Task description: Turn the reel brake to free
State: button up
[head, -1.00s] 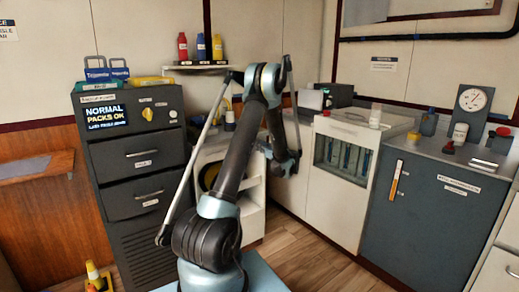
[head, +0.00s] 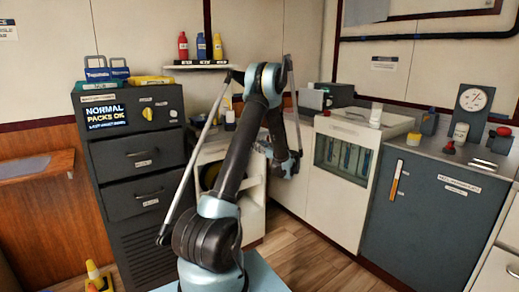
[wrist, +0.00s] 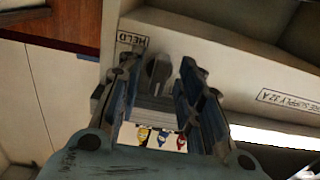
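My gripper (wrist: 158,82) is open in the wrist view, with one finger on each side of a gap. A grey knob or lever (wrist: 158,68) shows in that gap, beside a label reading HELD (wrist: 132,39). It may be the reel brake, but no name for it is readable. I cannot tell whether the fingers touch it. In the head view my gripper (head: 288,165) is small and dark, by the white units at the back corner, and the knob is not visible there.
A dark drawer cabinet (head: 137,198) with a yellow knob (head: 148,114) stands at the left. A white unit with a window (head: 342,160) and a blue-grey cabinet (head: 430,215) with an orange-and-white handle (head: 396,180) stand at the right. Wooden floor (head: 310,262) is clear between them.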

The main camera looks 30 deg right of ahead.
jog(key=s, duration=1.1)
jog(key=shift+s+d, duration=0.25)
jog(key=shift+d, duration=0.2)
jog(key=shift+a, duration=0.1)
